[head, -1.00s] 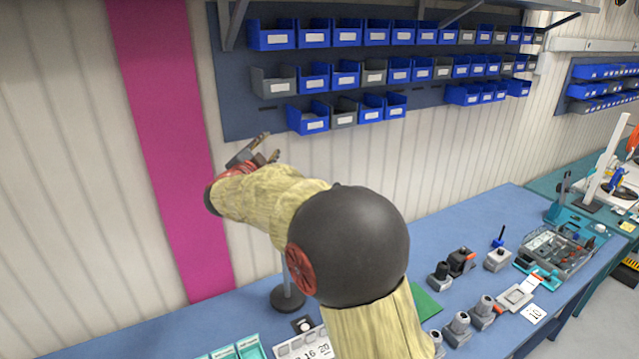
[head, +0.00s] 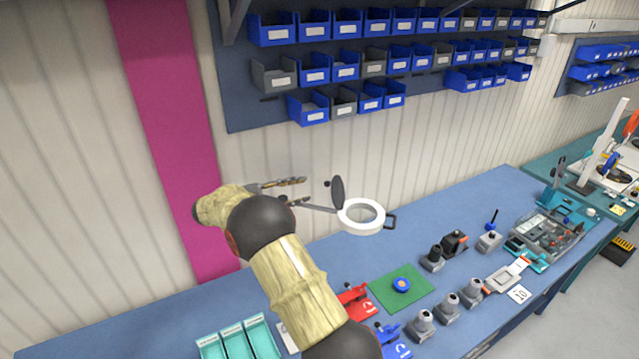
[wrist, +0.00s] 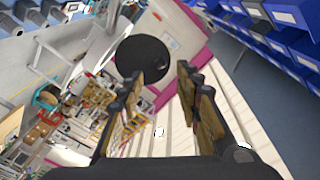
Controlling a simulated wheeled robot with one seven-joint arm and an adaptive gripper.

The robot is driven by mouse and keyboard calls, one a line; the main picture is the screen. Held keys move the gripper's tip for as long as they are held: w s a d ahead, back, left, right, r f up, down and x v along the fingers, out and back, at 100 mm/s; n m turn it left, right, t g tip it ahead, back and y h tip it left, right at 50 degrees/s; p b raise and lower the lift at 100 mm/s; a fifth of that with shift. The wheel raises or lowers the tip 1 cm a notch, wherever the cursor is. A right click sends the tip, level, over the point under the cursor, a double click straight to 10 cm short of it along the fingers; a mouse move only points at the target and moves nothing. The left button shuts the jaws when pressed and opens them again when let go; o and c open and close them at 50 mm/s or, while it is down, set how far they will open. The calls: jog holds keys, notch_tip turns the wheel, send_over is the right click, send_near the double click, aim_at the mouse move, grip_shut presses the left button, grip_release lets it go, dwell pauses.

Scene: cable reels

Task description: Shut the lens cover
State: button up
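The magnifier lamp has a white ring head (head: 379,226) on a thin arm above the bench. Its round dark lens cover (head: 337,192) stands raised, nearly upright, at the ring's left rim, so the ring is uncovered. My gripper (head: 304,191) is left of the cover, at about its height, with its fingers pointing right toward it. In the wrist view my gripper (wrist: 161,72) has its two fingers apart with nothing between them. A black disc (wrist: 143,58), apparently the cover, shows just beyond the fingertips, mostly toward the left finger. I see no clear contact.
The blue bench (head: 440,220) below holds a green mat (head: 425,287), red and blue fixtures, several grey devices (head: 448,301) and teal trays (head: 235,341). Blue and grey bins (head: 335,65) hang on the wall above. The air right of the ring looks free.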

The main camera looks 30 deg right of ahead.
aim_at(333, 193)
jog(key=d+p, duration=0.1)
jog(key=d, duration=0.6)
jog(key=shift+s+p, duration=0.4)
jog(key=shift+s, duration=0.05)
jog(key=shift+c, duration=0.7)
jog(key=c, duration=0.7)
grip_shut()
